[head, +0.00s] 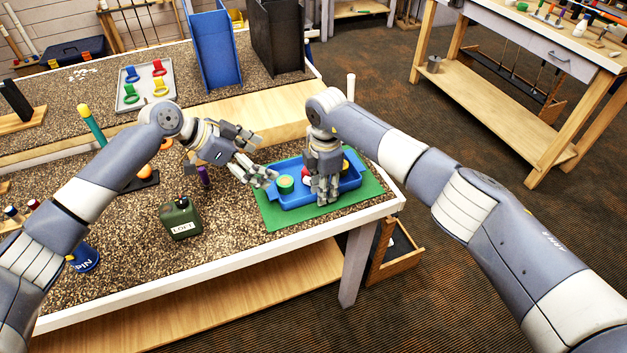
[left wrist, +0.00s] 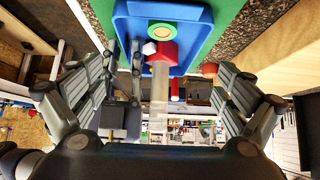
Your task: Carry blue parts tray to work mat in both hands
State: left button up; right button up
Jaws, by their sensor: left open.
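The blue parts tray (head: 296,201) is over the green work mat (head: 276,222) near the bench's right end. It looks level; I cannot tell whether its whole base touches the mat. It holds a green round part (head: 285,184) and some red, white and yellow pieces. My left gripper (head: 268,178) is open at the tray's left end, apart from its wall as far as I can see. In the left wrist view the tray (left wrist: 204,42) lies ahead, between the spread fingers. My right gripper (head: 326,192) points down over the tray's right half and hides part of it; its grip is unclear.
A dark green LOFT can (head: 181,220) stands left of the mat. A purple item (head: 204,176) stands behind it, and a blue can (head: 84,257) is at the front left. A wooden board (head: 250,118) lies behind the tray. The bench edge is close on the right.

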notch_tip(320, 180, up, 12)
dwell(0.6)
dwell(0.4)
